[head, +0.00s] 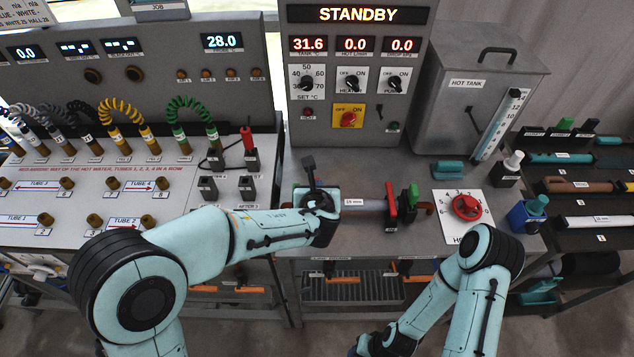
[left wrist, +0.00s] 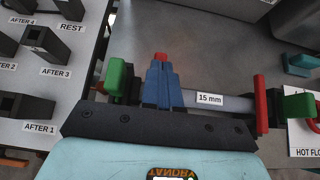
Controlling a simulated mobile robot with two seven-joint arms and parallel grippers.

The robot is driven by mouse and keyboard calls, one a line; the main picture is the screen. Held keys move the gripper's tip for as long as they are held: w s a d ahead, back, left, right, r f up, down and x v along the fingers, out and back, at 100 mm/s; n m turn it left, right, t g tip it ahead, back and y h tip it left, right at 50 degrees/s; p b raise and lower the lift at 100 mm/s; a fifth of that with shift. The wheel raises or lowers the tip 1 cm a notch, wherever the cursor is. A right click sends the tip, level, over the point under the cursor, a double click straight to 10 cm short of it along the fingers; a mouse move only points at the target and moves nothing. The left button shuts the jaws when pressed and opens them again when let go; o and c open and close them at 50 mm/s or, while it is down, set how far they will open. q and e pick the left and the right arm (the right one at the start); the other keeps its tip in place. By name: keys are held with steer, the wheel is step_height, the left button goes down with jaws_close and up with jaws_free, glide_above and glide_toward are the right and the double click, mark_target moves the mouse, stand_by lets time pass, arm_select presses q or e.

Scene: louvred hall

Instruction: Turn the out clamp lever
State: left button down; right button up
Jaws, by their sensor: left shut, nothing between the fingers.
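A clear tube section labelled 15 mm (head: 362,203) lies across the bench, and it also shows in the left wrist view (left wrist: 222,101). At its right end stand a red lever (head: 390,200) and a green lever (head: 413,194); the wrist view shows this red lever (left wrist: 262,92) upright. At its left end the wrist view shows another green lever (left wrist: 115,78) and a small red tip (left wrist: 160,57) just beyond my fingers. My left gripper (left wrist: 161,75) is shut and empty over that left end; contact is unclear. I cannot read which lever is marked out. My right gripper is outside the frame.
A red dial (head: 467,207) sits right of the tube, and a grey hot tank (head: 475,100) stands behind it. The STANDBY panel (head: 357,65) rises at the back. Black AFTER holders (head: 247,187) stand left. Bare bench (head: 355,170) lies behind the tube.

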arm_select(q)
steer(key=shift+x, duration=0.8)
steer(key=shift+w+f+b, duration=0.45)
steer(key=shift+f+b, duration=0.05)
steer(key=shift+b, duration=0.05)
steer(key=shift+w+f+b, duration=0.3)
steer(key=shift+w+f, duration=0.15)
steer(key=shift+w, duration=0.1)
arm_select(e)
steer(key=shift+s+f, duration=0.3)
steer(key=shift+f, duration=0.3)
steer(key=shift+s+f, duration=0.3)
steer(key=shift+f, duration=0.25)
arm_select(q)
steer(key=shift+f, duration=0.1)
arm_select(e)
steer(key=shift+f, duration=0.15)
